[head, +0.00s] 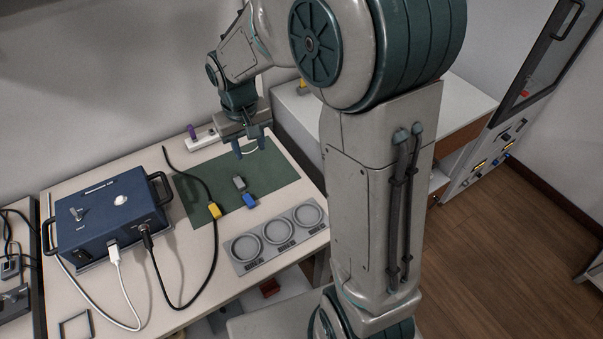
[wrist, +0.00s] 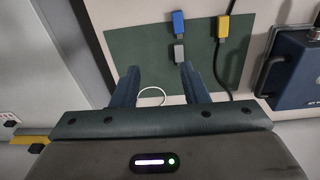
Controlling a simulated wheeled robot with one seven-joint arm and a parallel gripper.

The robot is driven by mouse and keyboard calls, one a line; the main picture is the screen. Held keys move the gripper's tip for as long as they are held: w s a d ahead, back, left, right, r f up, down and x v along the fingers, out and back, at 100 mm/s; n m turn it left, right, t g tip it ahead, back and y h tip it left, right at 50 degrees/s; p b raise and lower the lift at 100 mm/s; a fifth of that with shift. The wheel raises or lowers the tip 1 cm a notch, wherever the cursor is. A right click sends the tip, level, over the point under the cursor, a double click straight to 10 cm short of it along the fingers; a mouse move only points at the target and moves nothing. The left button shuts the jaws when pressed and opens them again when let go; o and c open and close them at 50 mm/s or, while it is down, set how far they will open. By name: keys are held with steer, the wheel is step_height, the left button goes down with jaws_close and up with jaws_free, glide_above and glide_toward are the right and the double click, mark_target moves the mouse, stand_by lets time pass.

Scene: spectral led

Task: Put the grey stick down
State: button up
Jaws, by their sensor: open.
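The grey stick (head: 239,183) lies on the dark green mat (head: 285,174), close to a blue stick (head: 249,200). In the wrist view the grey stick (wrist: 179,53) is beyond my fingertips and just below the blue stick (wrist: 178,23); whether they touch is hard to tell. My gripper (head: 252,152) is open and empty above the back part of the mat, apart from the grey stick. Its two fingers (wrist: 158,75) show in the wrist view with a white loop (wrist: 151,91) seen between them.
A yellow plug (head: 214,210) on a black cable lies at the mat's left edge. A blue box (head: 112,216) with cables stands left. A grey plate (head: 240,262) with three round recesses lies at the front. A white power strip (head: 203,140) with a purple stick (head: 192,131) is behind.

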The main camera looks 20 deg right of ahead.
steer(key=s+d+r+m+t, duration=0.1)
steer(key=s+d+r, duration=0.2)
steer(key=s, duration=0.6)
steer(key=s+d+r+m+t, duration=0.1)
steer(key=s+d+r, duration=0.2)
steer(key=s, duration=0.6)
steer(key=shift+d, duration=0.6)
